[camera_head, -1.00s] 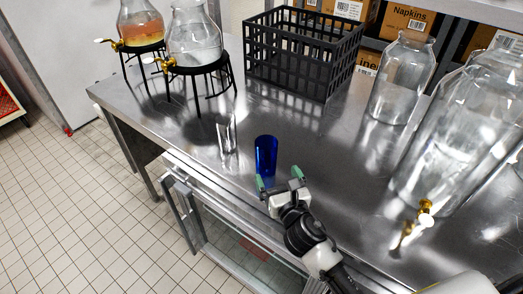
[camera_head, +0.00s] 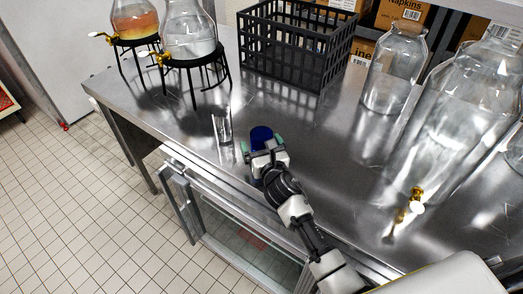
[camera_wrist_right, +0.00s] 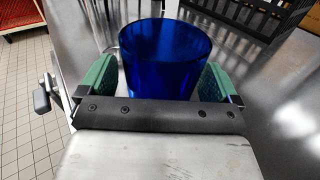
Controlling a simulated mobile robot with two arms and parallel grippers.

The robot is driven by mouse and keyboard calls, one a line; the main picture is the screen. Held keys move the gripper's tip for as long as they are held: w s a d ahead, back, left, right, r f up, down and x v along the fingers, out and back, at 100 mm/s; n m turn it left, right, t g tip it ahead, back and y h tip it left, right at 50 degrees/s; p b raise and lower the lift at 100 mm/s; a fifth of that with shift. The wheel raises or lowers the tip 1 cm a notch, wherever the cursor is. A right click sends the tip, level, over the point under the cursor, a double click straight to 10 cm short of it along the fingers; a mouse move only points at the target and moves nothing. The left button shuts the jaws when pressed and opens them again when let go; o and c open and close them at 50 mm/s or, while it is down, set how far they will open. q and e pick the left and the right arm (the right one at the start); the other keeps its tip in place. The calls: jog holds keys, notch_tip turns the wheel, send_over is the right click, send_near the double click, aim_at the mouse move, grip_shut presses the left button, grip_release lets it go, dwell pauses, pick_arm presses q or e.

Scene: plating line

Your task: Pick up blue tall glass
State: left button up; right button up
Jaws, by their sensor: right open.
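The blue tall glass (camera_head: 261,134) stands upright on the steel table near its front edge; my right gripper hides most of its lower part in the head view. My right gripper (camera_head: 264,146) is open, with its green-padded fingers on either side of the glass. In the right wrist view the blue glass (camera_wrist_right: 165,58) fills the space between the two green fingertips (camera_wrist_right: 158,78). Small gaps seem to show beside it, and I cannot tell whether either finger touches. My left gripper is not in view.
A clear glass (camera_head: 222,127) stands just left of the blue glass. A black crate (camera_head: 298,48) is behind. Dispensers on black stands (camera_head: 190,35) are at the back left. A clear jar (camera_head: 394,75) and a large dispenser (camera_head: 450,120) with a tap stand to the right.

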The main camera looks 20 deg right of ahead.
aim_at(266, 132)
jog(key=c, duration=0.6)
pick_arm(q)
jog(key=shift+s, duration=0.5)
pick_arm(e)
jog(key=c, duration=0.5)
jog(key=shift+r, duration=0.55)
jog(key=r, duration=0.1)
jog(key=r+p, duration=0.1)
jog(key=d+r, duration=0.1)
jog(key=r, duration=0.1)
jog(key=shift+s+d, duration=0.1)
jog(key=shift+s, duration=0.15)
jog(key=s+d+r, duration=0.4)
jog(key=d+r, duration=0.2)
jog(key=d, duration=0.3)
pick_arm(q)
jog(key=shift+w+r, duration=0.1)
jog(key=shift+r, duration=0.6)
pick_arm(e)
jog(key=s+a+f, duration=0.2)
jog(key=s+a, duration=0.2)
jog(key=s, duration=0.5)
jog(key=s+a+f, duration=0.1)
jog(key=s+a, duration=0.3)
jog(key=s, duration=0.5)
jog(key=shift+s+f+h, duration=0.15)
jog(key=shift+f+h, duration=0.15)
jog(key=shift+f, duration=0.1)
